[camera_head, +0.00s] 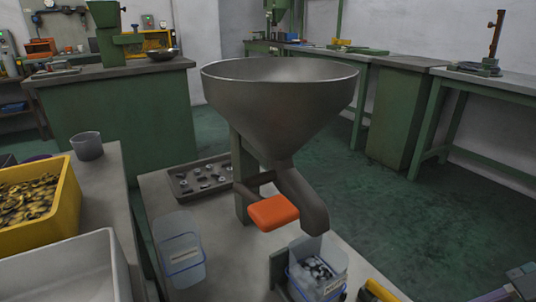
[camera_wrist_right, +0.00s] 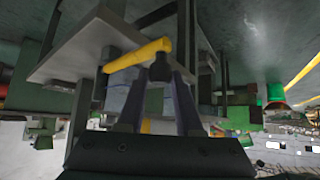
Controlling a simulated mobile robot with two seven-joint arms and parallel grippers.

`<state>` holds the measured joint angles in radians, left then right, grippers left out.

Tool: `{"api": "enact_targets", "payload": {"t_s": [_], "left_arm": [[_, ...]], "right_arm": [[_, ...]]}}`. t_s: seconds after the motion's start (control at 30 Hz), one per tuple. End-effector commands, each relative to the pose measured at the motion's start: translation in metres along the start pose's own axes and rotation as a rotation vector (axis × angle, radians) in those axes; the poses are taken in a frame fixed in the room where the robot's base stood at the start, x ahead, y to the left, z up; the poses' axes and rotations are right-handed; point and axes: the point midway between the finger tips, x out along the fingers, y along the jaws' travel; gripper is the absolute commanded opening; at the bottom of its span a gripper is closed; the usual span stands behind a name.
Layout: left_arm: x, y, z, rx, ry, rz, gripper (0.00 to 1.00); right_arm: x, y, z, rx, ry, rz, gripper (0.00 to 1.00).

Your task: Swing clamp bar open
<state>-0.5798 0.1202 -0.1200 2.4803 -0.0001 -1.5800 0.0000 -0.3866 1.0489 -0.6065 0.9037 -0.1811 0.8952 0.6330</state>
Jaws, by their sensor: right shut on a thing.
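The yellow clamp bar (camera_wrist_right: 135,56) shows in the right wrist view, running at a slant beside a grey box-like bin. A dark knob (camera_wrist_right: 160,72) sits at its right end. My right gripper (camera_wrist_right: 160,78) has its two dark fingers closed around this knob. In the head view only a short yellow piece (camera_head: 380,291), apparently the bar's end, shows at the bottom edge. It is just right of a clear bin (camera_head: 333,262) of small metal parts under the hopper spout. A dark bracket (camera_head: 278,272) stands left of that bin. My left gripper is not in view.
A large grey hopper (camera_head: 280,110) with an orange block (camera_head: 273,212) at its spout rises over the bench (camera_head: 220,270). An empty clear bin (camera_head: 180,250) and a parts tray (camera_head: 176,181) stand left. Open green floor (camera_head: 400,230) lies right of the bench.

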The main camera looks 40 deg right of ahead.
Motion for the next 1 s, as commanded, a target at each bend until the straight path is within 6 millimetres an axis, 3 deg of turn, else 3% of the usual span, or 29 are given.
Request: {"api": "enact_targets", "payload": {"t_s": [0.33,0.37,0.6,0.87,1.0], "left_arm": [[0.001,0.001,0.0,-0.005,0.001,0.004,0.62],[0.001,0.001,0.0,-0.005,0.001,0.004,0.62],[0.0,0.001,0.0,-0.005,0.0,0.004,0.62],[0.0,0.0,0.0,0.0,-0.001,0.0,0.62],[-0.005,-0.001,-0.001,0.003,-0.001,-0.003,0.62]], "right_arm": [[-0.001,0.001,0.003,-0.005,-0.011,0.004,0.0],[-0.001,0.002,0.003,-0.005,-0.011,0.004,0.36],[-0.001,0.001,0.002,-0.004,-0.007,0.003,0.63],[-0.001,0.001,0.001,-0.003,-0.005,0.002,0.65],[-0.015,0.001,0.001,-0.004,-0.009,0.002,0.65]]}}
